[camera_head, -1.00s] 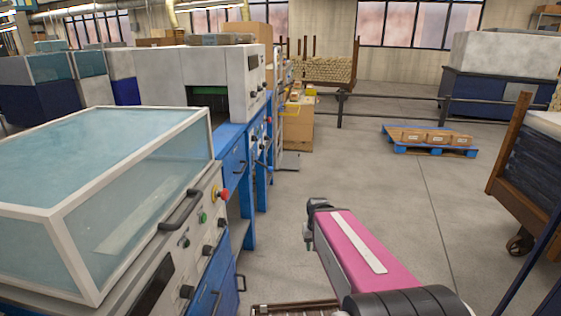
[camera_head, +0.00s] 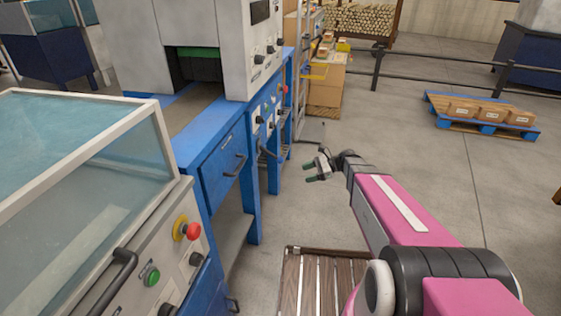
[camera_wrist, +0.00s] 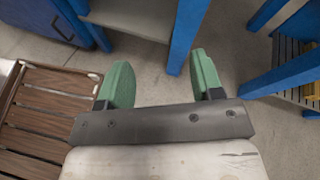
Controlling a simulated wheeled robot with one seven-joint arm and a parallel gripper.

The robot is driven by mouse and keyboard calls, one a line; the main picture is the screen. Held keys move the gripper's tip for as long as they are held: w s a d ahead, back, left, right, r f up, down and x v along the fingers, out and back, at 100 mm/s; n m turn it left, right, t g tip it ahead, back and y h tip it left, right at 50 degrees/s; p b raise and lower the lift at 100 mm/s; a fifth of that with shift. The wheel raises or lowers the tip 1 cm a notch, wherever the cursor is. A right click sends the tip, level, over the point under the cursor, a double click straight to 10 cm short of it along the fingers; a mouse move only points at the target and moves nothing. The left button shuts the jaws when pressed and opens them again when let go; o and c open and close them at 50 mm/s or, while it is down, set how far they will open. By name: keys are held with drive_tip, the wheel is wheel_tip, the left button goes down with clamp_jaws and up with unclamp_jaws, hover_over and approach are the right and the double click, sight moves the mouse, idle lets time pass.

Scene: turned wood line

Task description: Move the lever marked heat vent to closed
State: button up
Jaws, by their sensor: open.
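No label reading heat vent is legible, so I cannot tell which control is that lever. A dark lever-like handle (camera_head: 267,151) juts from the blue front panel (camera_head: 266,108) of the white and blue machine in the head view. Its setting is too small to tell. My gripper (camera_head: 310,172) is to the right of that panel, over the floor and apart from it. In the wrist view my gripper (camera_wrist: 160,60) has its two green fingers spread, with nothing between them; no lever shows there.
A glass-covered machine (camera_head: 180,225) with a red button is near left. A slatted wooden rack or pallet (camera_head: 318,285) lies below my arm and also shows in the wrist view (camera_wrist: 35,115). A blue pallet (camera_head: 480,125) with boxes is at right. The floor between is clear.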

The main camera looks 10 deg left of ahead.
sight(281, 160)
drive_tip(key=w+a+r+m+y, duration=0.2)
drive_tip(key=w+m+y, duration=0.2)
drive_tip(key=w, duration=0.2)
drive_tip(key=a, duration=0.3)
drive_tip(key=s+a, duration=0.1)
drive_tip(key=a, duration=0.3)
drive_tip(key=s+a, duration=0.1)
drive_tip(key=a, duration=0.2)
drive_tip(key=shift+a+r, duration=0.2)
drive_tip(key=shift+a, duration=0.1)
